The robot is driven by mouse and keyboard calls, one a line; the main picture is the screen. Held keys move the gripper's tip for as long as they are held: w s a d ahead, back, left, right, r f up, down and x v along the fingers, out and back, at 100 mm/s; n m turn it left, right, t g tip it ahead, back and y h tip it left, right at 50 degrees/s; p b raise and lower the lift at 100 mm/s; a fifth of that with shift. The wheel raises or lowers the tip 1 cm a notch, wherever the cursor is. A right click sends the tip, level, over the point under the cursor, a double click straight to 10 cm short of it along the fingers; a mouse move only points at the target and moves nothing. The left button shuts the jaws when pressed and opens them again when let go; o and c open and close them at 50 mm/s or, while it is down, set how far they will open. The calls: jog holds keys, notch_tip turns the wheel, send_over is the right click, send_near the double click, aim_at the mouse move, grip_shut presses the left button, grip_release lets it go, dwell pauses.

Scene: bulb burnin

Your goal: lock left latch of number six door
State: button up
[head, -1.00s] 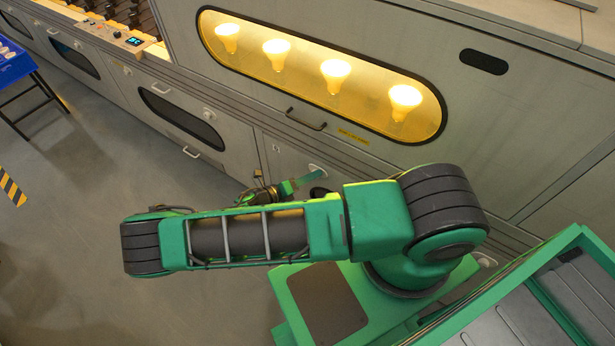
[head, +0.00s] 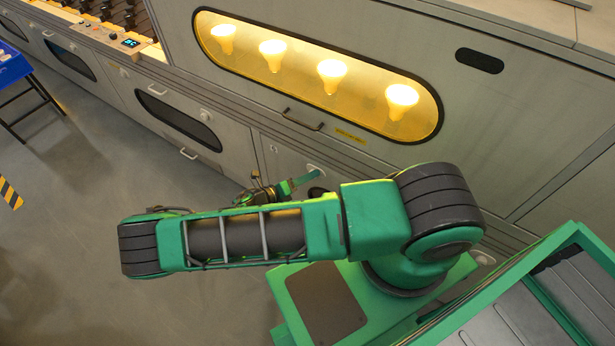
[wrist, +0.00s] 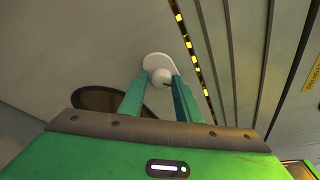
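A white latch (wrist: 160,66) with a round knob sits on a grey lower door panel (wrist: 70,40) in the wrist view. The same latch (head: 315,169) shows partly behind my gripper in the head view. My gripper (wrist: 161,80) has its two teal fingers apart, with the knob in line between the fingertips. I cannot tell whether they touch it. In the head view my gripper (head: 303,180) is close to the door front, beyond my forearm. A dark oval window (wrist: 98,99) is partly hidden by my gripper. No door number is readable.
Above is a cabinet door with a lit yellow window (head: 350,78), several glowing bulbs and a dark handle (head: 302,120). Another lower door with a dark window (head: 180,118) and its own white latch (head: 206,113) is at left.

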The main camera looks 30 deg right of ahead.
jog(key=shift+o, duration=1.1)
jog(key=v, duration=1)
jog(key=shift+a, duration=0.4)
jog(key=shift+r, duration=0.15)
